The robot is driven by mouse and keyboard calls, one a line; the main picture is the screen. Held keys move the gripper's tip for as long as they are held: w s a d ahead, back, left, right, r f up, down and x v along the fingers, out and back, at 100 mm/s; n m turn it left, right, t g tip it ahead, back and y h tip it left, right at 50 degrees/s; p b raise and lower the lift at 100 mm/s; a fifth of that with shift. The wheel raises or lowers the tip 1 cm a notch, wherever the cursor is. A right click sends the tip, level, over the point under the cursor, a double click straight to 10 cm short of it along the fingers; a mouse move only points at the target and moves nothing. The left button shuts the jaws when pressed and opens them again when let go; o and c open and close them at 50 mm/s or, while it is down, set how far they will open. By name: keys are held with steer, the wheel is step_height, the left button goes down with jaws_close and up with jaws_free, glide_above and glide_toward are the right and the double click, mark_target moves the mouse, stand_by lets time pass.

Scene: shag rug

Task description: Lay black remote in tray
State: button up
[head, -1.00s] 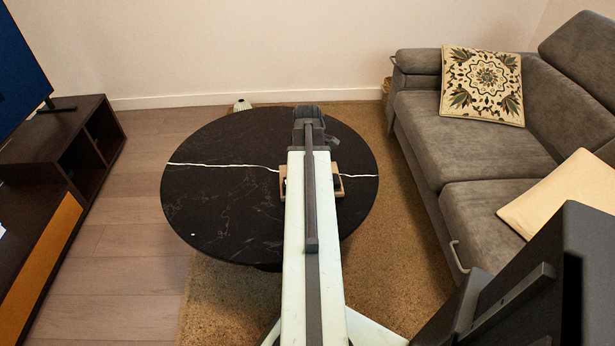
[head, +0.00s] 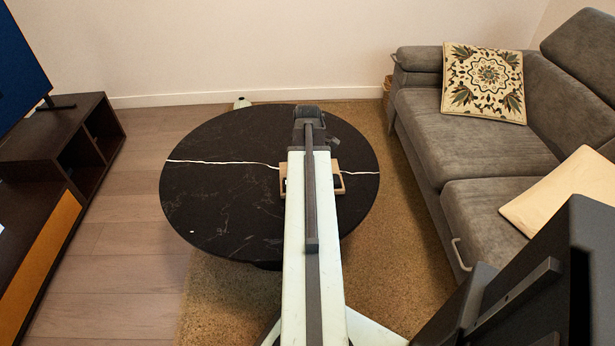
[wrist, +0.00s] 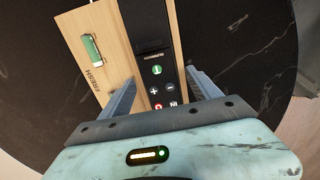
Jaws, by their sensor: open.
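The black remote (wrist: 156,60) shows in the wrist view, with white, green and red buttons. It lies lengthwise over the right part of the light wooden tray (wrist: 114,40), which is marked FRESH. I cannot tell if the remote rests fully on the tray's floor. My gripper (wrist: 160,80) is open, with one finger on each side of the remote's near end; contact is unclear. In the head view the tray (head: 341,184) sits on the round table, partly behind my arm. The remote and fingertips are hidden there.
A green lighter-like item (wrist: 92,49) lies in the tray's left part. The round black marble table (head: 225,205) has clear room to the left. A grey sofa (head: 480,135) stands right, a dark TV cabinet (head: 35,160) left.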

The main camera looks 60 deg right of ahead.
step_height(320, 180, up, 8)
steer(key=p, duration=0.8)
steer(key=shift+r, duration=0.15)
